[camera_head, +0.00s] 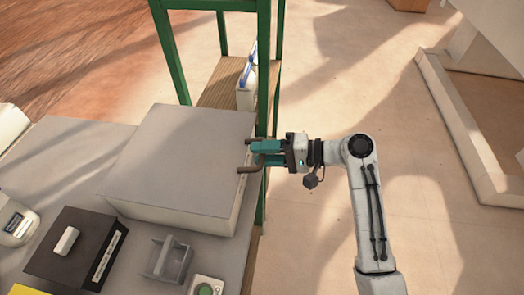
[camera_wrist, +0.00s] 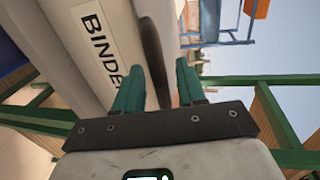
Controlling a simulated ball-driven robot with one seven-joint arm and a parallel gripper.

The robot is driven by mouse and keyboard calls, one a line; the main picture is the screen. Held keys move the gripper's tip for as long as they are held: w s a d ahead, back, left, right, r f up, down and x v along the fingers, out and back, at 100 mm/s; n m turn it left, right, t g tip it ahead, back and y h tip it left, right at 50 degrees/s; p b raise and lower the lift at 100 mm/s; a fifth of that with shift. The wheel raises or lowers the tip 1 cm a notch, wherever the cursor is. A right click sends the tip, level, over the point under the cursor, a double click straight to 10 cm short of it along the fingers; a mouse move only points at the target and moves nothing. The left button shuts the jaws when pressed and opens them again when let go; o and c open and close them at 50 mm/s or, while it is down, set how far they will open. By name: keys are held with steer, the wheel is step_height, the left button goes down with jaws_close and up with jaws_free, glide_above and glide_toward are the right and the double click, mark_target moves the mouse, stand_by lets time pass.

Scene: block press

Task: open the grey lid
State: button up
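The grey lid (camera_head: 185,155) is the broad flat top of a large grey box on the table, and it looks closed. A dark brown handle (camera_head: 248,170) sticks out from the box's right side; it also shows in the wrist view (camera_wrist: 153,50), beside a white label reading "BINDE…" (camera_wrist: 97,40). My gripper (camera_head: 258,153) is at the handle, reaching in from the right. In the wrist view its two teal fingers (camera_wrist: 158,75) stand apart, with the handle between them and a gap visible. Whether a finger touches the handle I cannot tell.
A black box (camera_head: 75,245) with a white handle, a grey divided tray (camera_head: 167,260) and a green button (camera_head: 205,289) stand in front of the grey box. A green-framed shelf (camera_head: 228,82) stands behind it. Open floor lies to the right.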

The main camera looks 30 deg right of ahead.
steer(key=shift+w+a, duration=0.15)
steer(key=shift+a, duration=0.05)
steer(key=shift+c, duration=0.4)
jaws_close()
